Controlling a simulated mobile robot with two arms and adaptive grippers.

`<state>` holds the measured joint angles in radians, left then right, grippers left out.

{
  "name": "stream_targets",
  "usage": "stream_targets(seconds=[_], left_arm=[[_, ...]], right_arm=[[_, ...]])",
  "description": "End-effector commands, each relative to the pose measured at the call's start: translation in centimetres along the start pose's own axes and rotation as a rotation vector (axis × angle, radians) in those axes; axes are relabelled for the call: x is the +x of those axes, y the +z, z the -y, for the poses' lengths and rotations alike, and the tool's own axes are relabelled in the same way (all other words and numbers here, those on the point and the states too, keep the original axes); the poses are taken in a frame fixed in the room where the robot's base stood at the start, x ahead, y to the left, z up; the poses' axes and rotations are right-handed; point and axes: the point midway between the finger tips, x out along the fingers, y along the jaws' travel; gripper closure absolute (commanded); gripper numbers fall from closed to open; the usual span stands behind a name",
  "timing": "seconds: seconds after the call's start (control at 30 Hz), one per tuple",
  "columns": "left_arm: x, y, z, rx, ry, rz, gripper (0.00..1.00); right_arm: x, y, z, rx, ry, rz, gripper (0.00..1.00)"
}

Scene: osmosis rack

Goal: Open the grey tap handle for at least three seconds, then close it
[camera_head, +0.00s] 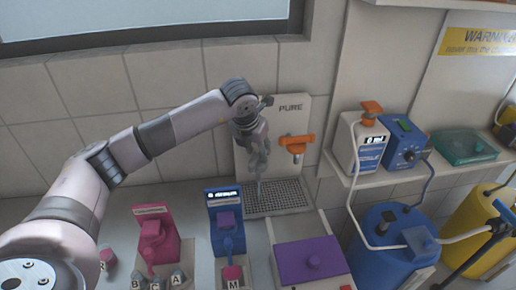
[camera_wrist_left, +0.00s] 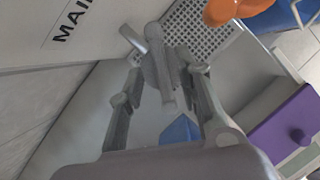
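The grey tap (camera_wrist_left: 160,68) shows in the left wrist view beside a "MAIN" label on the white panel. Its long grey part lies between the two fingers of my left gripper (camera_wrist_left: 162,88). The fingers stand apart, one on each side, and I see no clear contact. In the head view my left gripper (camera_head: 258,158) points down in front of the white panel (camera_head: 291,101) marked "PURE" and hides most of the grey tap. My right gripper is in neither view.
An orange tap (camera_head: 296,144) is to the right on the same panel. A drip grid (camera_head: 285,197) lies below. Pink (camera_head: 156,238) and blue (camera_head: 227,218) devices stand in front, and a purple-lidded box (camera_head: 312,260) is at right. A shelf with bottles and devices (camera_head: 372,145) is further right.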

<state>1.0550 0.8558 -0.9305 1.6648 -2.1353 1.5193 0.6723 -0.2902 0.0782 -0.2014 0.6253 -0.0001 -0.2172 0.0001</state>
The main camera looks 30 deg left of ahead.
Motion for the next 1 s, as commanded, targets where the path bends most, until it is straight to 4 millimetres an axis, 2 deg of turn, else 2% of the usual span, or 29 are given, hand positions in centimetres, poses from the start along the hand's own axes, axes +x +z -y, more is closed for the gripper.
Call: stream_targets(seconds=[0.2, 0.5, 1.0], left_arm=[[1.7, 0.0, 0.1, 0.001, -0.001, 0.0, 0.68], [1.9, 0.0, 0.0, 0.001, 0.0, 0.001, 0.69], [1.9, 0.0, 0.0, 0.0, 0.0, 0.001, 1.0]], right_arm=[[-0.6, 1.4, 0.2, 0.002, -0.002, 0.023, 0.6], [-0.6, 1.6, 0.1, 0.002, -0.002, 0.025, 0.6], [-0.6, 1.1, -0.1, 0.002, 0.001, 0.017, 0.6]])
